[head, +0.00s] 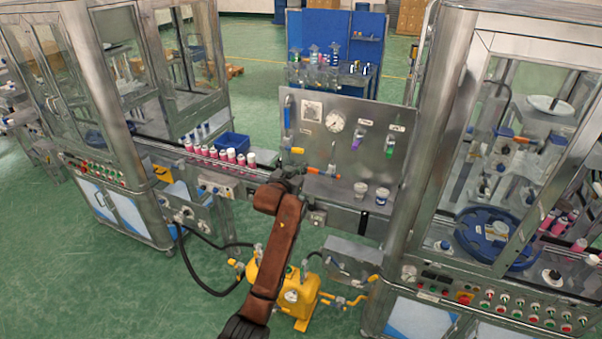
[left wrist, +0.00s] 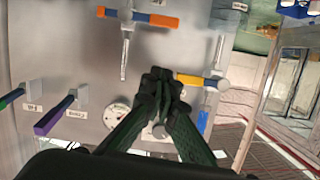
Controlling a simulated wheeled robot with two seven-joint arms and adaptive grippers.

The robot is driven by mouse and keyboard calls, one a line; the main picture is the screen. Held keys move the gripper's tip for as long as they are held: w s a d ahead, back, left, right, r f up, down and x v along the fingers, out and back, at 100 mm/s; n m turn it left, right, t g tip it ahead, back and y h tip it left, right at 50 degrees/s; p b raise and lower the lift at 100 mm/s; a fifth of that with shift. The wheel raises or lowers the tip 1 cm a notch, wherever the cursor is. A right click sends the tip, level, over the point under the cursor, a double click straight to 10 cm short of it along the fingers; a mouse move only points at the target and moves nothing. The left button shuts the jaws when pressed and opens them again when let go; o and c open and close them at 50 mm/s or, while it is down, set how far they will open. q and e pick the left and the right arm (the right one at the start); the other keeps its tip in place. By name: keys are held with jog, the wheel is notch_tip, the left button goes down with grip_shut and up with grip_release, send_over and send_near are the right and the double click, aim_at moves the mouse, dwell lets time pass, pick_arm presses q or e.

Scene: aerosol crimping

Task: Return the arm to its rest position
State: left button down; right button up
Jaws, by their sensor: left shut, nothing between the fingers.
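My left arm (head: 277,258) is stretched forward over the bench in the head view. My left gripper (head: 289,180) is at its far end, in front of the lower left part of the steel valve panel (head: 318,100). In the left wrist view the dark fingers of the gripper (left wrist: 160,88) are together, with nothing seen between them. The panel fills the background there. The fingertips overlap it in the picture near a yellow handle (left wrist: 196,80); whether they touch it I cannot tell. My right gripper is not in view.
The panel carries a gauge (head: 334,122) and purple (head: 357,142) and green (head: 391,144) handles. Pink cans (head: 232,156) line the conveyor at left, beside a blue bin (head: 231,144). A yellow pump (head: 292,296) is below. Glazed cabinets flank both sides.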

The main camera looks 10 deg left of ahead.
pick_arm(q)
jog(key=shift+v, duration=0.85)
